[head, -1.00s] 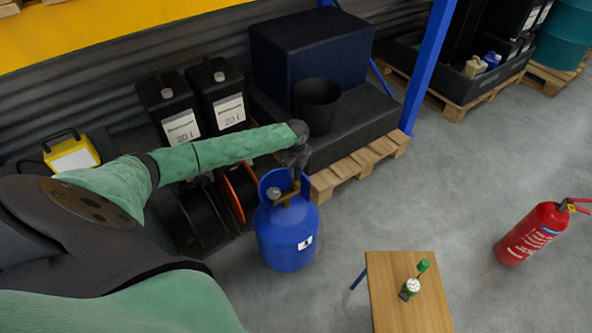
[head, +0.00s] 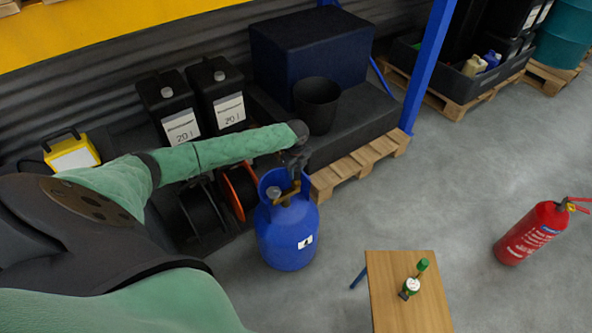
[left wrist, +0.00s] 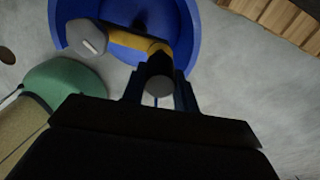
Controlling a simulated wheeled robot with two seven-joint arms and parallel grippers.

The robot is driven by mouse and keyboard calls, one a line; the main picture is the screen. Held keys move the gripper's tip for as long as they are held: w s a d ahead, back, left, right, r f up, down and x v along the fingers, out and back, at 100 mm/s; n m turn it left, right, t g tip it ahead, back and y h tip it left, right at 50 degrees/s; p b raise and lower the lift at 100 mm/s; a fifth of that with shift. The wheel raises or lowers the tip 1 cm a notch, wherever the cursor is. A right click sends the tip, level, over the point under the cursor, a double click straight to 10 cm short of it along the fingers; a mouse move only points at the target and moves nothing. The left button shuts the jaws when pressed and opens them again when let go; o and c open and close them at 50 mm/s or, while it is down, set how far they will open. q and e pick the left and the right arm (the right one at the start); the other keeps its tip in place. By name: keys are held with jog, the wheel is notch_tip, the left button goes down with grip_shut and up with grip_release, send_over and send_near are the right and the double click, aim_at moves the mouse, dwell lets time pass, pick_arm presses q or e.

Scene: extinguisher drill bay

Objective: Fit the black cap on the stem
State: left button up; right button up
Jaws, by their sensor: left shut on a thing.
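A blue gas cylinder (head: 287,237) stands upright on the floor, with a brass valve (head: 287,198) inside its open collar. The valve also shows in the left wrist view (left wrist: 128,41), with a grey knob (left wrist: 87,40) at its left. My left gripper (head: 297,176) is over the valve. In the left wrist view its blue fingers (left wrist: 158,92) are shut on the dark cap (left wrist: 159,84), whose grey round end faces the camera. The cap lines up with the valve's brass end, which is the stem. Whether they touch or are apart, I cannot tell. My right gripper is out of view.
A wooden stool (head: 398,312) with a small green-topped item (head: 413,284) stands at the right front. A red extinguisher (head: 530,234) stands further right. A pallet (head: 345,178) with a black bucket (head: 317,104) is behind the cylinder. Black canisters (head: 171,108) stand at the left.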

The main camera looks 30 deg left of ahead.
pick_arm(q)
jog(key=shift+f+b, duration=0.3)
jog(key=shift+f, duration=0.65)
jog(key=shift+p, duration=0.3)
dwell(0.5)
jog(key=shift+f+b, duration=0.35)
jog(key=shift+f, duration=0.4)
dwell(0.7)
jog(key=o, duration=1.1)
jog(key=shift+c, duration=0.2)
